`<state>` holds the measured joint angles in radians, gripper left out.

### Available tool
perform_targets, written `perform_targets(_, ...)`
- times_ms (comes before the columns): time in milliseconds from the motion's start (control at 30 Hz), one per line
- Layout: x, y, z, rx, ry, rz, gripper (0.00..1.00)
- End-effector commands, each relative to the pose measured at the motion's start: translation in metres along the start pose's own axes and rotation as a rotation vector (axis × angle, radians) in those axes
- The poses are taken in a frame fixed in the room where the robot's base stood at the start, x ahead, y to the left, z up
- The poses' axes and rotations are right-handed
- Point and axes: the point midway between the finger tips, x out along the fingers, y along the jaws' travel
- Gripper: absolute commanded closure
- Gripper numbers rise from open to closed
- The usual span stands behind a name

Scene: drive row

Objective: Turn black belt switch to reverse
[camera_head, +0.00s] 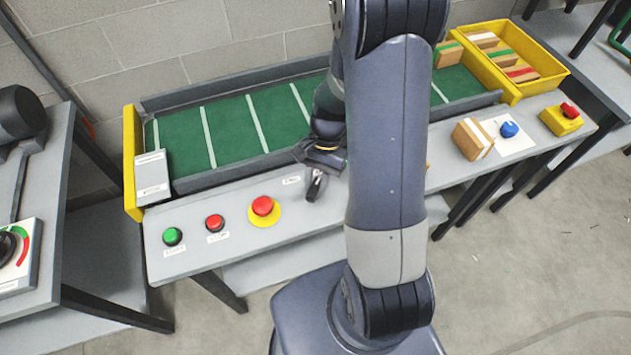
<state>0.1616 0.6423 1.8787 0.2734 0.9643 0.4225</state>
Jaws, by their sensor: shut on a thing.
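The black belt switch (315,187) is a small dark knob on the grey front ledge of the conveyor, right of the yellow-ringed red button. My gripper (318,172) reaches down over the ledge and is shut on the switch. The jaws cover part of the knob, and which way it points is hard to read. My arm hides the ledge just to the right.
The green conveyor belt (228,130) with white stripes lies behind the ledge. A green button (172,236), a red button (214,223) and a red emergency button (263,206) sit left of my gripper. A cardboard box (472,139), a blue knob (509,129) and a yellow bin (543,56) stand right.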

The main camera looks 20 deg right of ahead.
Motion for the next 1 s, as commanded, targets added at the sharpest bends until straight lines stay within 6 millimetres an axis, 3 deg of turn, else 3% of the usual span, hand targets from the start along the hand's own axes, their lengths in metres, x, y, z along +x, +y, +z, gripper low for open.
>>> perform_targets(533,-0.0006,-0.0003,-0.0004,0.022,0.001,-0.01,0.99)
perform_targets(567,-0.0006,-0.0003,-0.0003,0.022,0.001,-0.01,0.74)
perform_targets(600,-0.0005,-0.0003,-0.0003,0.022,0.001,-0.01,0.71)
perform_targets(800,-0.0003,-0.0001,-0.0002,0.02,0.001,-0.009,0.55)
perform_targets(1000,-0.0002,0.0,-0.0001,0.02,0.001,-0.008,0.55)
